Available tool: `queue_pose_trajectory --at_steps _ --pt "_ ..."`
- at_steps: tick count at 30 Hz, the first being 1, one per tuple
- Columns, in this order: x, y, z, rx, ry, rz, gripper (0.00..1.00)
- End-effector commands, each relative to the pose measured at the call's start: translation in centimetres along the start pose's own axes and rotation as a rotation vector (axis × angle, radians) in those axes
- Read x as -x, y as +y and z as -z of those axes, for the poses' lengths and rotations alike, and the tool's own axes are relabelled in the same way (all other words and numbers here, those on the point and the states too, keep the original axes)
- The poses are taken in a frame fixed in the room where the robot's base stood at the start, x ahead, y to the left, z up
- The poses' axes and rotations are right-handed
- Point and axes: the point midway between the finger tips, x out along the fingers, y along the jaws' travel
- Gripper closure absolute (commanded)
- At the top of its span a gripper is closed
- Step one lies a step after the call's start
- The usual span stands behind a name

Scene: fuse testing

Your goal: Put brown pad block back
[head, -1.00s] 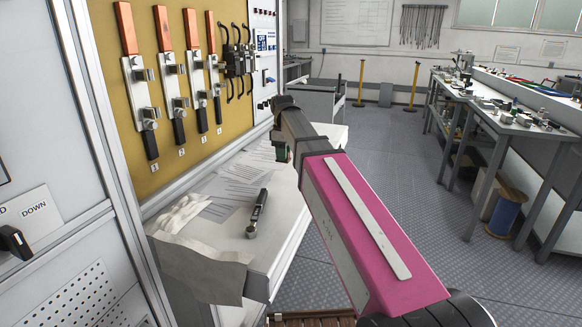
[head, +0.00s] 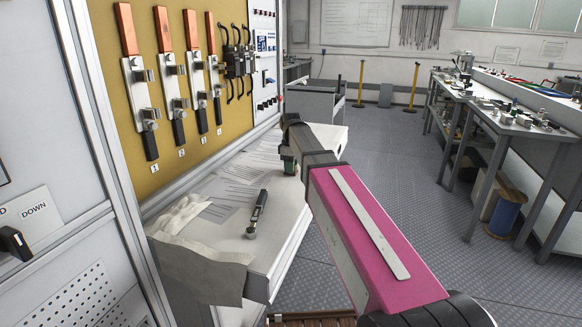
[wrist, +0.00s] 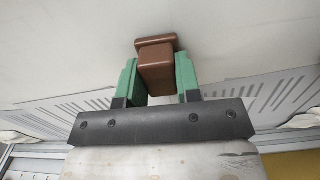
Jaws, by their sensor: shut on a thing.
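The brown pad block (wrist: 157,70) is between the two green fingers of my gripper (wrist: 158,80) in the wrist view. It has a wider flange at its far end. My gripper is shut on it, with the pale shelf surface behind. In the head view my gripper (head: 289,163) is low over the far part of the white shelf (head: 277,230). The block is hidden there by my arm and fingers. I cannot tell whether the block touches the shelf.
A workbench (head: 530,125) stands right, across clear floor.

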Motion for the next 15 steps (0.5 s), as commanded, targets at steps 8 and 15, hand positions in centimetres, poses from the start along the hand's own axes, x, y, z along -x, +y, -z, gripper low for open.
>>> queue_pose_trajectory --at_steps 8,15 --pt "-0.09 -0.01 0.00 0.000 0.000 0.000 0.43" --pt "0.07 0.00 0.01 0.000 0.000 0.000 0.43"
